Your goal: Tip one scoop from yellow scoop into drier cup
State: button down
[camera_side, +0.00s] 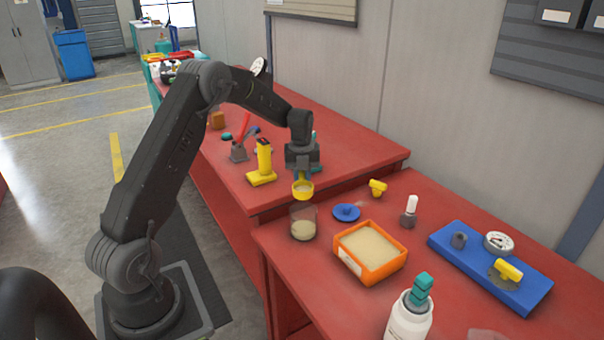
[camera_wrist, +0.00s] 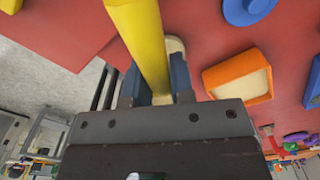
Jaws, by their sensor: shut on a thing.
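My gripper (camera_side: 301,174) is shut on the yellow scoop (camera_side: 303,190), which also shows in the wrist view (camera_wrist: 140,40). The scoop is held above a clear cup (camera_side: 303,223) on the red bench. The cup has pale granules in its lower part. The scoop looks roughly level, with pale material at its top in the side view. The cup is mostly hidden in the wrist view. An orange tray (camera_side: 371,252) of pale granules stands to the right of the cup; it also shows in the wrist view (camera_wrist: 240,77).
A blue lid (camera_side: 346,212) lies beside the cup. A white bottle (camera_side: 408,318) with a teal top stands at the front. A blue board (camera_side: 490,268) with a gauge lies at right. A yellow stand (camera_side: 263,163) is on the rear bench.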

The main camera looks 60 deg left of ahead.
dwell(0.4)
jog(key=shift+s+a+r+n+y, duration=0.1)
jog(key=shift+s+r+n+y, duration=0.15)
jog(key=shift+s+n+y, duration=0.6)
jog(key=shift+s+r+n+y, duration=0.2)
jog(key=shift+s+n+y, duration=0.3)
jog(key=shift+n, duration=0.6)
jog(key=shift+s+a+r+n+y, duration=0.1)
jog(key=shift+s+r+n+y, duration=0.15)
jog(key=shift+s+n+y, duration=0.5)
jog(key=shift+w, duration=0.2)
jog(key=shift+d, duration=0.1)
jog(key=shift+d+r+y, duration=0.25)
jog(key=shift+r+y, duration=0.2)
jog(key=shift+y, duration=0.55)
jog(key=shift+d, duration=0.1)
jog(key=shift+d+r+y, duration=0.1)
jog(key=shift+r+y, duration=0.15)
jog(key=shift+y, duration=0.25)
